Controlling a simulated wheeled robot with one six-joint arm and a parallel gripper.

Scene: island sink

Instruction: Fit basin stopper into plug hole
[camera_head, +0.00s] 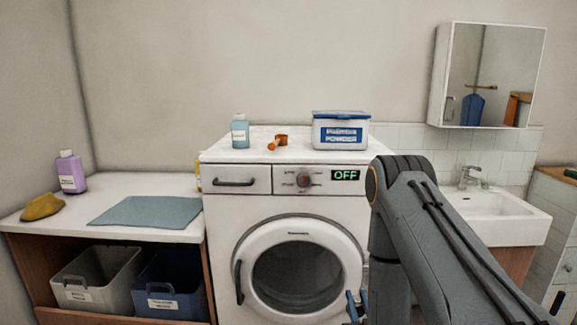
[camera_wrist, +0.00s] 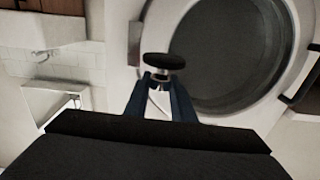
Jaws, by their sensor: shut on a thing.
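The basin stopper (camera_wrist: 163,62) shows in the wrist view as a dark round disc with a lighter part beneath it. My gripper (camera_wrist: 162,82) is shut on it, its two blue fingers on either side. In the head view my gripper (camera_head: 357,303) shows only as blue finger parts at the bottom, in front of the washing machine; the stopper cannot be made out there. The white basin (camera_head: 515,228) with its tap (camera_head: 470,177) is at the right, partly behind my arm. The plug hole cannot be made out in either view.
The washing machine (camera_head: 225,210) stands in the middle, its round door (camera_head: 238,255) closed. A powder box (camera_head: 340,132), a bottle (camera_head: 240,132) and an orange scoop (camera_head: 277,142) are on top. A mirror cabinet (camera_head: 488,75) hangs above the basin.

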